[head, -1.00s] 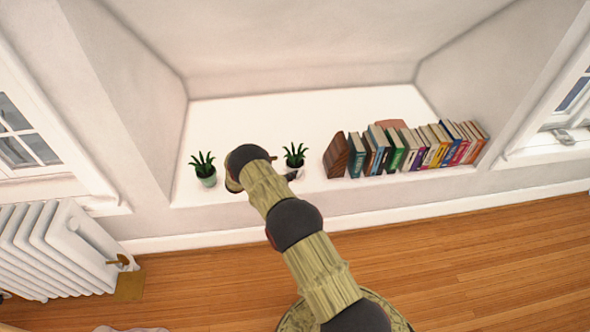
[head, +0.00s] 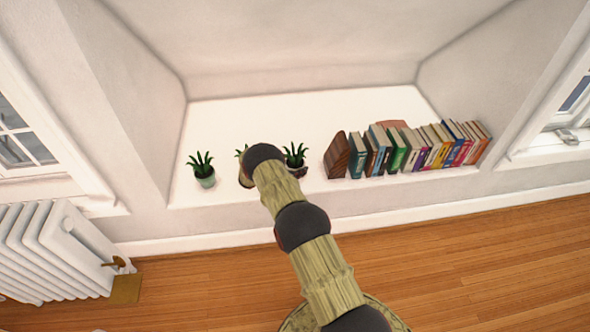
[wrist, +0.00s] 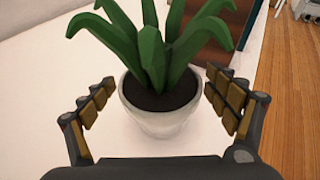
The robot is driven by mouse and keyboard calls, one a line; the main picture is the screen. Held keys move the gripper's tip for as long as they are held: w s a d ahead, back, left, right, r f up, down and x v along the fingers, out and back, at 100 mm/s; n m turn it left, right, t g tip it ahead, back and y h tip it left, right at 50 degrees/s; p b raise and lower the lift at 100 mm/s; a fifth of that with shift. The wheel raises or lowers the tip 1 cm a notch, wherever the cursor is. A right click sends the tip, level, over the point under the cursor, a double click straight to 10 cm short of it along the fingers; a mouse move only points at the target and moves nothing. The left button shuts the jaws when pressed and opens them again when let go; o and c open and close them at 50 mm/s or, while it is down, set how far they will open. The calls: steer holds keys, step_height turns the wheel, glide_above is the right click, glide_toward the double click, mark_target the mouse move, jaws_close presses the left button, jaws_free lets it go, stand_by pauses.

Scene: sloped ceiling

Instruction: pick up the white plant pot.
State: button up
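The white plant pot (wrist: 160,122), with dark soil and a green spiky plant (wrist: 152,40), stands upright on the white ledge in the wrist view. My gripper (wrist: 160,84) is open, with one finger on each side of the pot. A small gap seems to show at each side; I cannot tell whether either finger touches. In the head view, its plant (head: 295,154) appears beside the wooden bookend, and the pot below is mostly hidden by my arm and gripper.
A pale green potted plant (head: 205,170) stands at the ledge's left. Leaves of another plant (head: 240,152) show behind my arm. A wooden bookend (head: 337,155) and a row of books (head: 420,148) stand close on the right. The ledge (head: 290,112) is clear behind.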

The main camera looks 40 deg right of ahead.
steer(key=c, duration=1.6)
steer(key=shift+r, duration=0.1)
